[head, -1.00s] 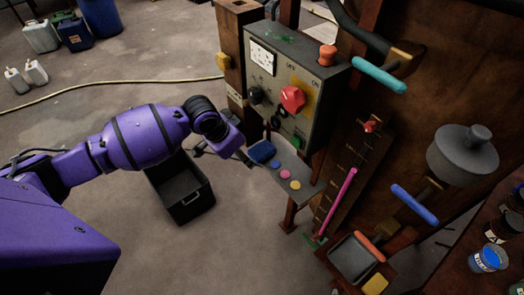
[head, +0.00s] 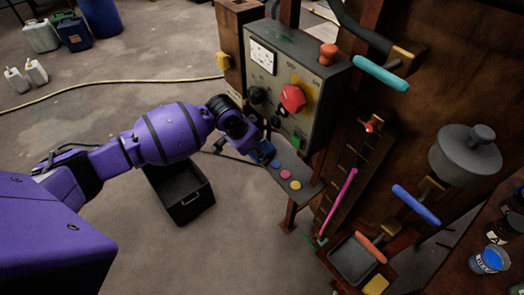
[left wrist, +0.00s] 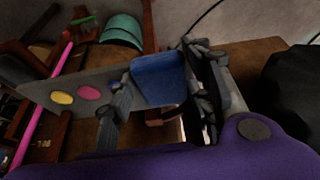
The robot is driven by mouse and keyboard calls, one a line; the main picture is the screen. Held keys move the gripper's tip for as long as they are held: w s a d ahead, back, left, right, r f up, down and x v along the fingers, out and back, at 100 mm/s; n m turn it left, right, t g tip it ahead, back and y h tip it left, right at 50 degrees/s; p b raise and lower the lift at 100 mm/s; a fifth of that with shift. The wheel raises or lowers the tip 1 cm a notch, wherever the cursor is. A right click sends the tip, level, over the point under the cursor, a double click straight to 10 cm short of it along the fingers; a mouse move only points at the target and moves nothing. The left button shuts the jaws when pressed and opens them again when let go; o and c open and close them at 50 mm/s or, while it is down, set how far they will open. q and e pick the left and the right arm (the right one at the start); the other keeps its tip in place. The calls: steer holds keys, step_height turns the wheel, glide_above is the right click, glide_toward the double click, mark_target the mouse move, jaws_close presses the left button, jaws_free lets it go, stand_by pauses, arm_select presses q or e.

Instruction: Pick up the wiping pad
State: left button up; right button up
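The blue wiping pad (head: 265,152) is at the left end of the narrow grey shelf under the control box, partly hidden by my left gripper (head: 252,156). In the left wrist view the pad (left wrist: 158,80) shows between the two spread fingers of my left gripper (left wrist: 158,92), one finger on each side. The fingers look close to its edges; I cannot tell whether they touch it. My right gripper is not in view.
Several coloured discs, including a pink one (head: 285,175) and a yellow one (head: 295,185), lie along the shelf (head: 306,189). The control box (head: 270,90) rises just behind. A black crate (head: 182,195) stands on the floor below my left arm.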

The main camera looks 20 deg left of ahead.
arm_select(q)
steer(key=c, duration=0.3)
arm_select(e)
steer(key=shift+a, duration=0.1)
arm_select(q)
steer(key=shift+r, duration=0.15)
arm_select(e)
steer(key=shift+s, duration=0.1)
arm_select(q)
steer(key=shift+r, duration=0.25)
steer(key=s+a, duration=1)
steer(key=s, duration=0.4)
steer(key=shift+s+a+r, duration=0.3)
steer(key=shift+r, duration=0.05)
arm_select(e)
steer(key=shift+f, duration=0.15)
arm_select(q)
steer(key=o, duration=0.4)
steer(key=c, duration=0.4)
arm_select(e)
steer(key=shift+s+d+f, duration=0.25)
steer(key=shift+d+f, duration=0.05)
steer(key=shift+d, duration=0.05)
